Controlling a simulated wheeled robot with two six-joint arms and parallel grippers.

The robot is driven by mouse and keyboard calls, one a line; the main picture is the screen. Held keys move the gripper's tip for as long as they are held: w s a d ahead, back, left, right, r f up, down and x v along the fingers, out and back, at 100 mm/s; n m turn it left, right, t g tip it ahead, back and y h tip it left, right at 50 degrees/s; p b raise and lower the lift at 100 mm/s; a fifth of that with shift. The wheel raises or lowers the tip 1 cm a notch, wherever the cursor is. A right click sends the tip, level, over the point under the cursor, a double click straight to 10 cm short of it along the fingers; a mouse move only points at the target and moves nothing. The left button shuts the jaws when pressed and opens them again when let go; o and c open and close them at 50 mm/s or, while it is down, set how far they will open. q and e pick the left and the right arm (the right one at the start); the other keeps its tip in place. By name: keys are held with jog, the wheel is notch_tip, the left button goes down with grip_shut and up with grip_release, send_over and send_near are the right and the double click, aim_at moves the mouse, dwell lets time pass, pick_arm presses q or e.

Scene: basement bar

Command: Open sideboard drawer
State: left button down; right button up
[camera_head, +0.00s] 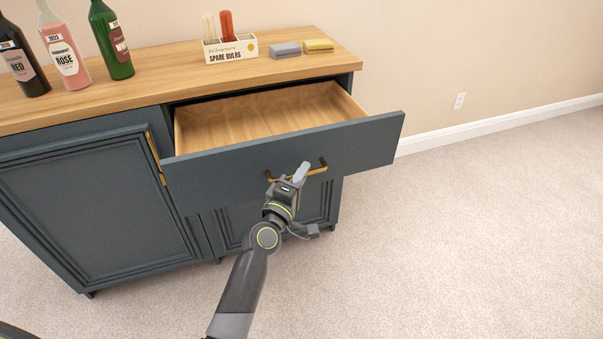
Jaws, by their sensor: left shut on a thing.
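The dark blue sideboard (95,205) with a wooden top stands at the left and middle. Its upper right drawer (225,170) is pulled out, and the bare wooden inside shows empty. A brass bar handle (315,171) is on the drawer front. My left gripper (298,176) is at the handle, shut on it near its middle. The gripper hides part of the handle. My right gripper is not in view.
Several bottles (110,40) stand on the top at the left. A spare bulbs box (231,48) and two sponges (287,50) sit at the back right.

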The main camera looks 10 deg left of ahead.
pick_arm(q)
jog(key=c, duration=1.5)
grip_release()
